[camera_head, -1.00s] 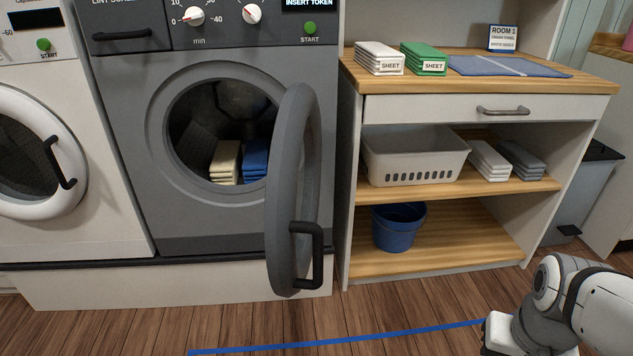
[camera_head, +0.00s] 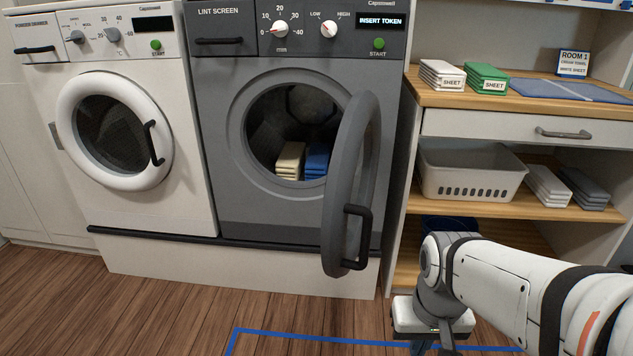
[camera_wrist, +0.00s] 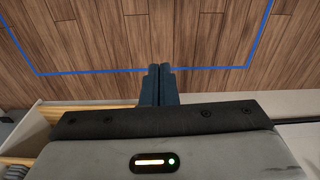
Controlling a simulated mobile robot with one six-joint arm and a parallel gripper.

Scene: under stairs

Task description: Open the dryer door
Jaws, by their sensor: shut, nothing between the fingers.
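The grey dryer (camera_head: 230,120) stands in the middle of the head view. Its round door (camera_head: 335,200) is swung wide open to the right, with a black handle (camera_head: 357,238) on it. Inside the drum lie a folded cream cloth (camera_head: 290,160) and a folded blue cloth (camera_head: 316,160). My gripper, seen in the wrist view (camera_wrist: 159,70), has its two dark fingers together with nothing between them, pointing over the wooden floor. In the head view my arm is at the lower right, apart from the door; the fingertips are mostly hidden there.
A white washer (camera_head: 185,150) with its round door closed stands left of the dryer. A shelf unit (camera_head: 470,125) on the right holds folded sheets, a grey basket (camera_head: 470,175) and a partly hidden blue bucket. Blue tape (camera_head: 290,336) marks the open wooden floor in front.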

